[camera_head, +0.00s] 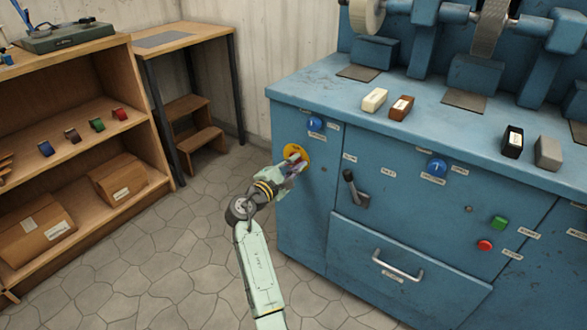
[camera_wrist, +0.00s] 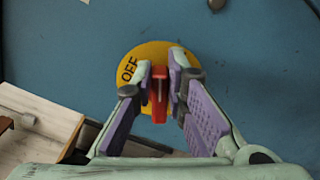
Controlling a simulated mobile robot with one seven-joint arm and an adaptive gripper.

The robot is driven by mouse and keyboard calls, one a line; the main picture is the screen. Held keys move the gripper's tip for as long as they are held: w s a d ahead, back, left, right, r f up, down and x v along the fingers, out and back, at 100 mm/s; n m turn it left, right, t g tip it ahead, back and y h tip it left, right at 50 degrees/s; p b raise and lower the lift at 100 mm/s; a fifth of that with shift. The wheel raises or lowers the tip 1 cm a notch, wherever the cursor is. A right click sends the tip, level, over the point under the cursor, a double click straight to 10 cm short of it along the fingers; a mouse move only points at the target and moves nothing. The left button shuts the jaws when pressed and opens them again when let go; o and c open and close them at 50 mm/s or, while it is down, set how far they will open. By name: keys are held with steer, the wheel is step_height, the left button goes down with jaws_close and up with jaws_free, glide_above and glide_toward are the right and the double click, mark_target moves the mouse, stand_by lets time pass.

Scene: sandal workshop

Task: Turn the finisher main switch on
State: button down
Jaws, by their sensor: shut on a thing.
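The finisher main switch is a round yellow plate (camera_head: 294,150) with a red handle on the left part of the blue finisher's front. In the wrist view the yellow plate (camera_wrist: 150,52) has the word OFF at its upper left, and the red handle (camera_wrist: 159,95) stands upright in the picture. No ON mark shows; the fingers cover part of the plate. My gripper (camera_head: 291,162) is at the switch, with its two fingers (camera_wrist: 161,72) on either side of the red handle, shut on it.
The blue finisher (camera_head: 310,220) also carries a blue knob (camera_head: 315,124) above the switch, a black lever (camera_head: 350,185) to its right, green (camera_head: 499,222) and red (camera_head: 485,245) buttons, and a drawer handle (camera_head: 397,265). A wooden shelf (camera_head: 140,80) stands left; floor between is clear.

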steer(key=m+b, duration=0.2)
steer(key=m, duration=0.1)
steer(key=f+m+b, duration=0.1)
steer(key=m+b, duration=0.1)
steer(key=b, duration=0.1)
steer(key=shift+s+d+f+m, duration=0.15)
steer(key=shift+f+m, duration=0.05)
steer(key=shift+m, duration=0.2)
stand_by(0.3)
steer(key=c, duration=1.6)
jaws_free()
steer(key=v, duration=0.7)
steer(key=shift+s, duration=0.2)
